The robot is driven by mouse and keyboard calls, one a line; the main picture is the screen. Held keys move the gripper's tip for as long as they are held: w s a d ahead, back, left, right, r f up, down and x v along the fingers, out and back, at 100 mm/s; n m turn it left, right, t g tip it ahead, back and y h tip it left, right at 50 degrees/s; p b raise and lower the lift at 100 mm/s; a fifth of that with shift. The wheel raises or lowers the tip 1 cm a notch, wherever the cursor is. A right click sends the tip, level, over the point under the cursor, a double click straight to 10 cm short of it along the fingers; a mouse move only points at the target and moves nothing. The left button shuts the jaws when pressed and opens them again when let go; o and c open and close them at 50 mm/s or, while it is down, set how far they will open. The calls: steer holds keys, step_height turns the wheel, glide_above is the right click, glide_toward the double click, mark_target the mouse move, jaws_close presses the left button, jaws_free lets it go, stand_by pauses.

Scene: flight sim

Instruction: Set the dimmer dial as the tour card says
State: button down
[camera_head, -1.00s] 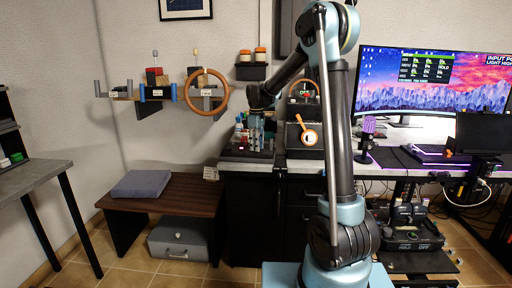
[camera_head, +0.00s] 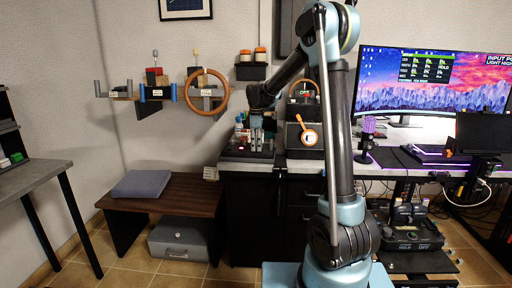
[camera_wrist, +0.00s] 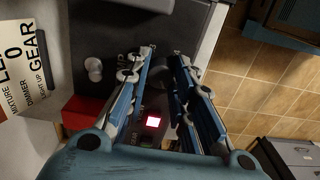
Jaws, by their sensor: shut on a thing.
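My gripper (camera_wrist: 162,60) points down at a dark panel (camera_wrist: 92,28) on the counter. Its two fingers are closed in on a small thing between their tips, which they mostly hide; by its place it looks like the dimmer dial, but its pointer and marks do not show. My gripper (camera_head: 257,138) also shows in the head view, low over the counter's left end. A white card (camera_wrist: 20,58) in the wrist view carries partly cut-off sideways text, including "MIXTURE", "DIMMER", "LIGHT UP", "0" and "GEAR".
A grey knob (camera_wrist: 94,68) stands on the panel left of the fingers. An orange-handled gauge (camera_head: 308,136) is right of the gripper. A monitor (camera_head: 430,82) stands farther right.

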steer(key=c, duration=1.3)
jaws_free()
steer(key=shift+c, duration=0.2)
step_height(320, 180, up, 12)
